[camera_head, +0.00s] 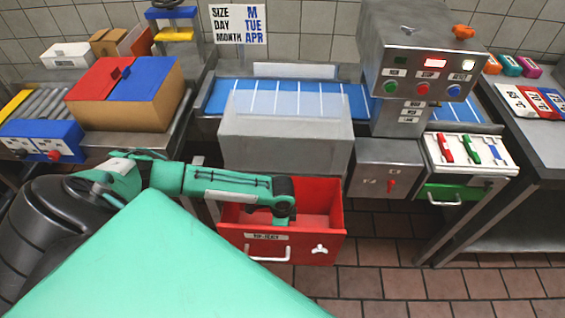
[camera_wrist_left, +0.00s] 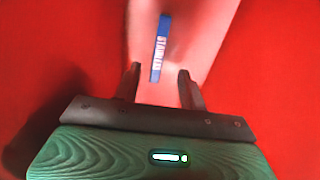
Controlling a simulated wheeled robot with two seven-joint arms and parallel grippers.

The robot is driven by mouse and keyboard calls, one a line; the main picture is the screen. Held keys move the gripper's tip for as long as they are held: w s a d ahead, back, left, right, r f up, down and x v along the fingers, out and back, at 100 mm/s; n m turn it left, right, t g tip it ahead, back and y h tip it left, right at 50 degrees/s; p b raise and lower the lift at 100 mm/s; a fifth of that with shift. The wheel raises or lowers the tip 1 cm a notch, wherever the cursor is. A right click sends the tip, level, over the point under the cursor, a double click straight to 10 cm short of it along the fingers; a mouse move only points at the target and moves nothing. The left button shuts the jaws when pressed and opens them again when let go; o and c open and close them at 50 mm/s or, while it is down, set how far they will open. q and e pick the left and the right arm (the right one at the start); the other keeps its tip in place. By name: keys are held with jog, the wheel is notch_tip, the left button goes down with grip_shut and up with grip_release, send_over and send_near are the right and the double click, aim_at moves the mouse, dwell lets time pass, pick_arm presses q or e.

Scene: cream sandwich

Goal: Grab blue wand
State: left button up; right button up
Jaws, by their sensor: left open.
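My left arm reaches over the open red drawer (camera_head: 331,235), and its hand (camera_head: 284,212) points down into it. In the wrist view my left gripper (camera_wrist_left: 158,88) is open, with its fingers apart and nothing between the tips. A narrow blue bar with white lettering (camera_wrist_left: 161,48) lies just beyond the fingertips, on a pale pinkish strip with red on both sides. I cannot tell whether this bar is a wand. In the head view, a blue wand (camera_head: 494,151) lies in a white tray (camera_head: 440,163) at the right, beside a red and a green one. My right gripper is not in view.
A grey housing (camera_head: 285,130) over the blue conveyor (camera_head: 214,96) stands behind the red drawer. A control panel (camera_head: 424,75) and a grey metal box (camera_head: 387,168) stand right of it. A red and blue box (camera_head: 128,95) sits on the left counter.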

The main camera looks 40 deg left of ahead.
pick_arm(q)
jog(key=shift+f+p, duration=0.3)
jog(key=shift+f, duration=3.55)
grip_shut()
jog(key=shift+r, duration=0.2)
